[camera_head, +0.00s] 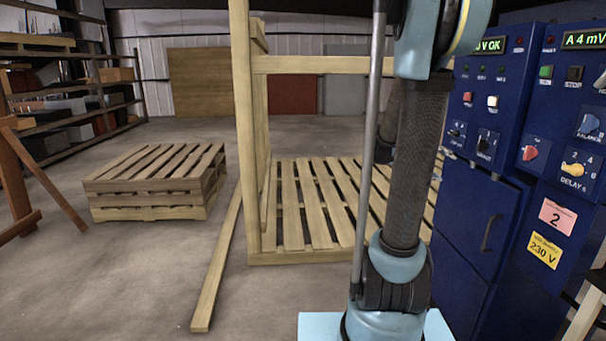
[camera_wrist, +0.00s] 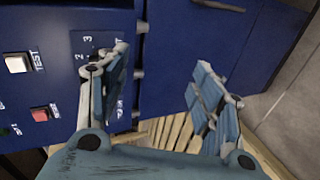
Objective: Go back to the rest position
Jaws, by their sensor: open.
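My gripper (camera_wrist: 165,82) shows in the wrist view with its two fingers spread wide and nothing between them. Its left finger overlaps a knob with number marks on the blue control cabinet (camera_wrist: 185,70), which partly hides it. I cannot tell whether the finger touches the panel. In the head view my arm stands upright in front of the blue cabinet (camera_head: 465,225), and the gripper is not visible there.
A second blue cabinet (camera_head: 535,255) with knobs and labels stands at right. A wooden frame (camera_head: 243,150) with a slatted pallet base (camera_head: 305,205) is behind my arm. A stacked pallet (camera_head: 155,180) and a loose plank (camera_head: 215,275) lie left. Floor at front left is clear.

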